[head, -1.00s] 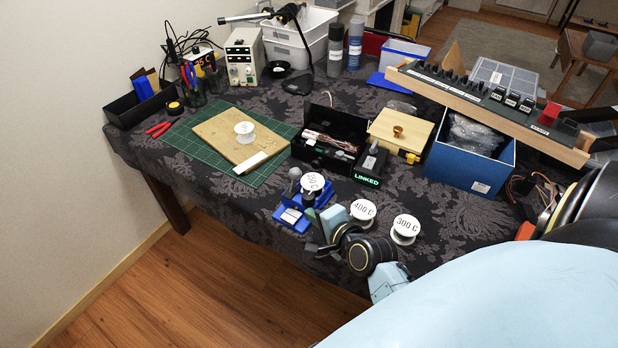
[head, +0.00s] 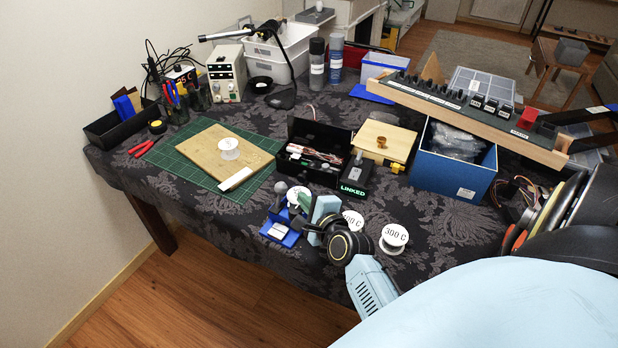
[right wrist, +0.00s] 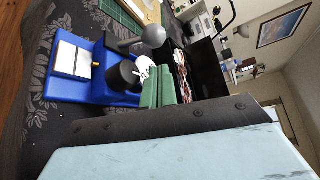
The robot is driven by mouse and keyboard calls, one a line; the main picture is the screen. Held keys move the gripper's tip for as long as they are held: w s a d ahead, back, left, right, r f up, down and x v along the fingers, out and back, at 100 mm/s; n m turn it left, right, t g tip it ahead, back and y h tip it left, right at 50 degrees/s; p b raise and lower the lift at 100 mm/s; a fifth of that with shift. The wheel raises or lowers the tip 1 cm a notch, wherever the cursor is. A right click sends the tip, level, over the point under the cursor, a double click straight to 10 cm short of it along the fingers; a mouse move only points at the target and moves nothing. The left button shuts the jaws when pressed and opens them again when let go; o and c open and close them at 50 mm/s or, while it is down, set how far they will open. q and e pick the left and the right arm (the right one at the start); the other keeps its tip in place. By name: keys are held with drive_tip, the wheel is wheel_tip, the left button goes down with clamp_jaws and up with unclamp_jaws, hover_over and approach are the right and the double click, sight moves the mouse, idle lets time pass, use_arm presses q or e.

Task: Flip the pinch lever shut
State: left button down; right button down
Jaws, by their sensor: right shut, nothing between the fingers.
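The blue fixture (head: 280,234) stands near the table's front edge and also shows in the right wrist view (right wrist: 62,86). It bears a white block (right wrist: 72,59), a black round part (right wrist: 122,76) and a grey ball-ended lever (right wrist: 153,37); the ball shows in the head view (head: 280,187). A white disc (head: 298,197) sits beside the lever, partly hidden. My right gripper (head: 306,226) is shut and empty, just right of the fixture. Its green fingers (right wrist: 160,90) overlap the disc in the wrist view; I cannot tell whether they touch anything. My left gripper is not in view.
Two labelled white spools stand right of my gripper, the 400 C one (head: 353,220) partly hidden, the 300 C one (head: 394,238) clear. Behind are a black box (head: 330,134), a device reading LINKED (head: 356,180) and a green mat (head: 190,165). Bare cloth lies left of the fixture.

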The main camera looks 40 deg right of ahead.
sight(295, 200)
drive_tip(key=b+x, duration=0.1)
drive_tip(key=x, duration=0.4)
drive_tip(key=shift+w+f, duration=0.1)
drive_tip(key=shift+w, duration=0.25)
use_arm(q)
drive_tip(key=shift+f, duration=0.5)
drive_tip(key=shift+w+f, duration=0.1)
use_arm(e)
drive_tip(key=shift+a, duration=0.1)
